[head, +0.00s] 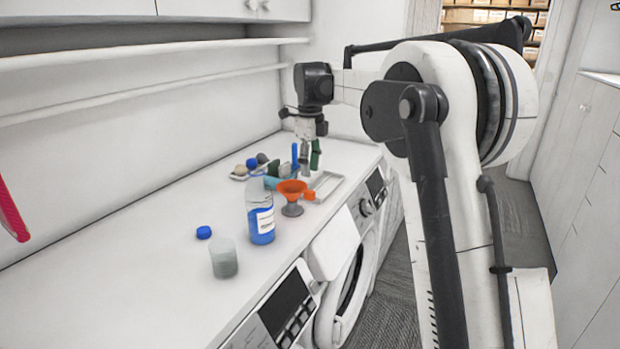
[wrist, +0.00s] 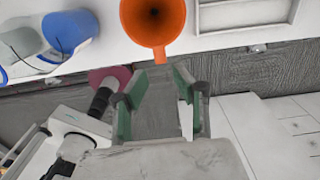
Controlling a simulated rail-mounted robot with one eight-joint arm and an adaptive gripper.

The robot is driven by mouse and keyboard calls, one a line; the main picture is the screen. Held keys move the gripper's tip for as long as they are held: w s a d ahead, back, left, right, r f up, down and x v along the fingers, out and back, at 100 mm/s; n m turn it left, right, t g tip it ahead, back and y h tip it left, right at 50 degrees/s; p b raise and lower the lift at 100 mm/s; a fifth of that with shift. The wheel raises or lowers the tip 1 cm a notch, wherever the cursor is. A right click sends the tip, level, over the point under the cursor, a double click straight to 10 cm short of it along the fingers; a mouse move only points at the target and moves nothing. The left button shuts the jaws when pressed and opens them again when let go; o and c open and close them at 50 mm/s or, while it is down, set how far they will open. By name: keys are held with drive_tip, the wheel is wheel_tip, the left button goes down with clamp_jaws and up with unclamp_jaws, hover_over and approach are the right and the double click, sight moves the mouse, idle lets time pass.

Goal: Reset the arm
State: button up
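My gripper (head: 311,158) hangs fingers down over the far part of the white counter (head: 150,285), near the orange funnel. In the wrist view the two green-padded fingers of my gripper (wrist: 158,100) are spread apart with nothing between them. The orange funnel (wrist: 153,22) lies ahead of the fingertips in that view, apart from them. In the head view the funnel (head: 291,190) sits on a small grey stand.
A pale tray (head: 326,184) lies beside the funnel. Shelves (head: 140,50) run along the wall. Washing machines (head: 350,270) stand below.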

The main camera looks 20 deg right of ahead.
drive_tip(key=shift+r, duration=0.2)
drive_tip(key=shift+s+r, duration=0.1)
drive_tip(key=shift+s, duration=0.1)
drive_tip(key=s+a+r+n+t, duration=0.1)
drive_tip(key=s+r+n+t, duration=0.1)
drive_tip(key=s+n, duration=0.7)
drive_tip(key=s+a+r+n+t, duration=0.15)
drive_tip(key=s+n, duration=0.35)
drive_tip(key=s, duration=0.8)
drive_tip(key=s+a+f+n+t, duration=0.1)
drive_tip(key=s+f+n+t, duration=0.1)
drive_tip(key=s+f+n, duration=0.4)
drive_tip(key=s+f+n+t+b, duration=0.1)
drive_tip(key=s+f+n, duration=0.5)
drive_tip(key=s, duration=0.7)
drive_tip(key=shift+a+n+t, duration=0.35)
drive_tip(key=shift+a+n, duration=0.05)
drive_tip(key=shift+n, duration=0.2)
